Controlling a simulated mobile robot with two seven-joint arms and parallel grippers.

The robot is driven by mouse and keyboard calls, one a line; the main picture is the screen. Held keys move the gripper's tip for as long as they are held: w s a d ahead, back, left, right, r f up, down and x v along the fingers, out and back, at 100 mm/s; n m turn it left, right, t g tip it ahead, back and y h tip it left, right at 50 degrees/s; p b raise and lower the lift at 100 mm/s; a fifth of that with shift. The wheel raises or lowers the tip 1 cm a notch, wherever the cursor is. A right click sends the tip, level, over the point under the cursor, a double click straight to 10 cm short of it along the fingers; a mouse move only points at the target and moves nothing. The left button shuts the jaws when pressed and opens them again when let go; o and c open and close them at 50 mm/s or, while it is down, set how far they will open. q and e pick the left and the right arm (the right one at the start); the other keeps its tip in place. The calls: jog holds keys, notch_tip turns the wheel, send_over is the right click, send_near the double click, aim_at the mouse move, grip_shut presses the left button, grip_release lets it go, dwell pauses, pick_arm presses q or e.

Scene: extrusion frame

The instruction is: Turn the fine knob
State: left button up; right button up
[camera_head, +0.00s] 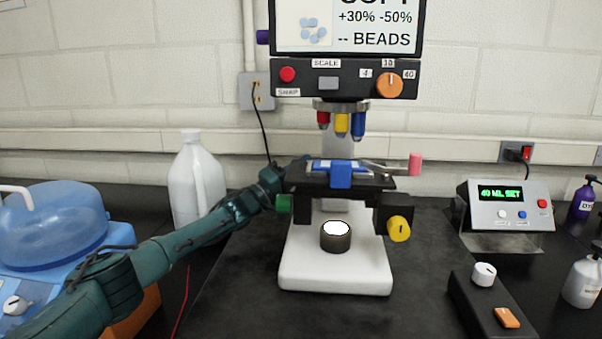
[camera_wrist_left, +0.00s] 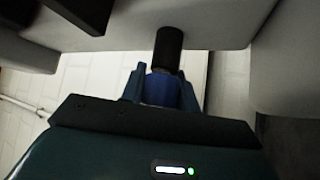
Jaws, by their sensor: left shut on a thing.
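The microscope (camera_head: 335,270) stands on the dark bench. A black cylinder (camera_wrist_left: 168,48) extends from this knob toward a pale body. The blue knob is hidden in the head view, and no label shows whether it is the fine knob. A yellow knob (camera_head: 400,229) sits on the microscope's right side. My right gripper is out of view.
A white jug (camera_head: 196,190) stands close behind my left arm, and a blue device (camera_head: 50,225) is at the left. A dispenser (camera_head: 505,205) and a black control box (camera_head: 485,300) are at the right.

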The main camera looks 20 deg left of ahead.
pick_arm(q)
jog(key=o, duration=1)
jog(key=shift+c, duration=0.2)
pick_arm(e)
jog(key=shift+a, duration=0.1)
pick_arm(q)
jog(key=shift+s+a+f+p, duration=0.1)
jog(key=shift+s+a+p, duration=0.2)
jog(key=shift+p, duration=0.25)
jog(key=p+v, duration=0.3)
jog(key=v, duration=0.3)
jog(key=shift+s+f, duration=0.25)
jog(key=shift+s, duration=0.05)
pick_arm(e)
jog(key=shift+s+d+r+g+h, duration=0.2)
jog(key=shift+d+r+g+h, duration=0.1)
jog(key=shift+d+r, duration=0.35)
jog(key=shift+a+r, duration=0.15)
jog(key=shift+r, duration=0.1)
